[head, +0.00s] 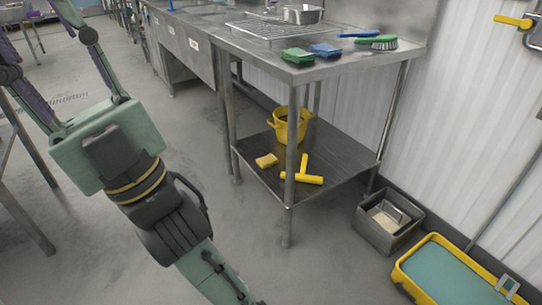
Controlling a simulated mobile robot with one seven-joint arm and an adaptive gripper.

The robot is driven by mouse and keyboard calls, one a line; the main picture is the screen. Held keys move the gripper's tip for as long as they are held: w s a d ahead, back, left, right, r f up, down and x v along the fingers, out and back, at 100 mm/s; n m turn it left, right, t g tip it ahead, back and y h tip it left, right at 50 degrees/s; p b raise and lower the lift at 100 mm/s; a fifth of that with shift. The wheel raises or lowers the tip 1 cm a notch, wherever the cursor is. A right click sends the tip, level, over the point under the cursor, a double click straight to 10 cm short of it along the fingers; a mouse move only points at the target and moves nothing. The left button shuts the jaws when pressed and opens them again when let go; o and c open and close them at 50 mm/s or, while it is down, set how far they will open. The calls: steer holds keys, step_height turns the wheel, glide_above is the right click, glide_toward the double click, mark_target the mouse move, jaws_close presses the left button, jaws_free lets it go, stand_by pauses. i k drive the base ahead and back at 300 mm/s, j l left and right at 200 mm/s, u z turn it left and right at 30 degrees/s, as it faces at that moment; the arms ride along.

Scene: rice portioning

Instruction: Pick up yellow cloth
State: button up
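A small folded yellow piece, which looks like the yellow cloth (267,160), lies on the lower shelf (333,157) of the steel table, near the shelf's left front edge. It lies in front of a yellow bucket (281,128) and to the left of a yellow T-shaped tool (311,179). No gripper touches it. My gripper is not in view, so whether it is open or shut does not show.
The steel tabletop (347,66) above holds a rack, green and blue pads and brushes. Its front leg (290,160) stands just right of the cloth. A metal bin (375,234) and yellow tray (417,285) sit at right. Floor before the shelf is clear.

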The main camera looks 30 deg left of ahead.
mark_target(263, 161)
steer(key=i+j+z, duration=0.15)
steer(key=j, duration=0.4)
steer(key=i+j+z, duration=0.15)
steer(key=j, duration=0.45)
steer(key=j+z, duration=0.15)
steer(key=j, duration=0.45)
steer(key=i+j+z, duration=0.15)
steer(key=j, duration=0.45)
steer(key=i+j, duration=0.1)
steer(key=j, duration=0.2)
steer(key=i+j+z, duration=0.15)
steer(key=j, duration=0.5)
steer(key=i, duration=0.8)
steer(key=z, duration=0.05)
